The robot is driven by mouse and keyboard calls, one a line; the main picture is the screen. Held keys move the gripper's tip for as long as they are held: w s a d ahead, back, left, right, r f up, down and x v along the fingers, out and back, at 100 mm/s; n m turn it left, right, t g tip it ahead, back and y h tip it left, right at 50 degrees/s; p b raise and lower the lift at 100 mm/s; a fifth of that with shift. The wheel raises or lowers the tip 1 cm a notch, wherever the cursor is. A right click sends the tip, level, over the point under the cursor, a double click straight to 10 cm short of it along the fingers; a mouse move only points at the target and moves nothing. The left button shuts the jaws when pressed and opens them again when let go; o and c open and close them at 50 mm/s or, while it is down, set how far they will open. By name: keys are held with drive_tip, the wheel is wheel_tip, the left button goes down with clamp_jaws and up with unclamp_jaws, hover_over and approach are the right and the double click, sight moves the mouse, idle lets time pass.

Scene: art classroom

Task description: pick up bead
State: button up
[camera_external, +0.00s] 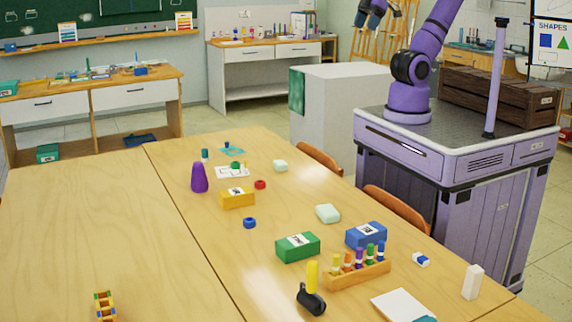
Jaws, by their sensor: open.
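A small red round piece with a hole (260,184) lies on the wooden table right of the yellow box. A similar blue piece (249,222) lies nearer, below the yellow box. Both look bead-like; I cannot tell which is the bead. My gripper (367,21) is at the top edge of the external view, partly cut off. It is open and empty, high up and well apart from both pieces, beyond the table's far right side.
Pale blocks (327,213) lie near the right edge. Chairs (396,205) line that edge. The left half is mostly clear.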

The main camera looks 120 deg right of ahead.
drive_tip(key=w+d+f+g, duration=0.1)
drive_tip(key=w+d+f, duration=0.15)
drive_tip(key=w, duration=1.15)
drive_tip(key=n+g, duration=0.2)
drive_tip(key=g, duration=0.2)
hover_over(260, 181)
drive_tip(key=a, duration=0.2)
wheel_tip(260, 181, down, 42)
drive_tip(key=r, duration=0.1)
drive_tip(key=shift+w+d+f, duration=0.1)
drive_tip(key=shift+d+f, duration=0.05)
drive_tip(key=shift+f, duration=1.8)
drive_tip(key=shift+w+d+f, duration=0.1)
drive_tip(key=shift+d+f, duration=0.05)
drive_tip(key=shift+f, duration=1.8)
drive_tip(key=shift+w+d+f, duration=0.1)
drive_tip(key=shift+d+f, duration=0.05)
drive_tip(key=shift+f, duration=1.8)
drive_tip(key=c, duration=1)
